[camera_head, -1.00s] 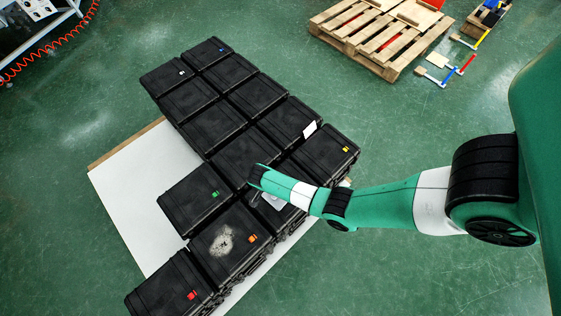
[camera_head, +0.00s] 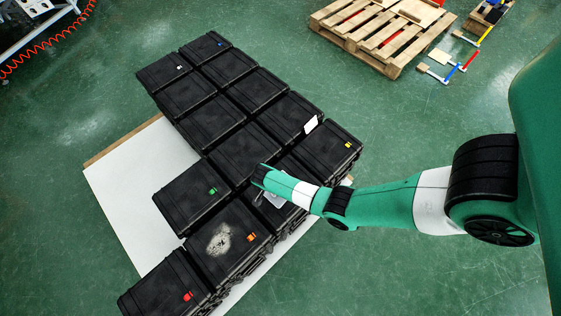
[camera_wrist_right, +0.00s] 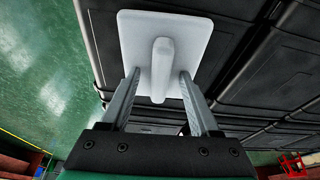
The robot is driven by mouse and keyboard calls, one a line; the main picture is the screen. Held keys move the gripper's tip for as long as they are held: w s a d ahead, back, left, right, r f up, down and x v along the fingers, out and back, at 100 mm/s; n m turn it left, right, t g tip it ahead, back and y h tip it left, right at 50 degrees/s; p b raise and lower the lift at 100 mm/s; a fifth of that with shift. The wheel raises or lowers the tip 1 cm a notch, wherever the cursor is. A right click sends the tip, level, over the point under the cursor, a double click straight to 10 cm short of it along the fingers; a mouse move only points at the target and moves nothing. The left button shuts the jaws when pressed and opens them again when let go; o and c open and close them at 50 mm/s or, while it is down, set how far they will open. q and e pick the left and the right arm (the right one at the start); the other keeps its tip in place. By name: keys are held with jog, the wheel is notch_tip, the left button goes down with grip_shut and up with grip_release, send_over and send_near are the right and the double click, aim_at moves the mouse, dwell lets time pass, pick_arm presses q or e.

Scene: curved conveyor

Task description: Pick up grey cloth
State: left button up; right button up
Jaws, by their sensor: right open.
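A light grey square pad with a raised bar handle (camera_wrist_right: 161,68) lies on the black cases in the right wrist view; I cannot tell whether it is cloth. My right gripper (camera_wrist_right: 158,76) is open, with one finger on each side of the handle. I cannot tell whether the fingers touch it. My left gripper is not in view.
Black cases (camera_head: 190,197) with coloured latches stand in rows on a white board (camera_head: 112,190). One lid has a pale dusty patch (camera_head: 220,240). A white card (camera_head: 311,125) lies on another. A wooden pallet (camera_head: 385,38) and tools stand at the back; green floor is clear between.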

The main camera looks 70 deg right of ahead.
jog(key=shift+c, duration=0.3)
grip_shut()
dwell(0.3)
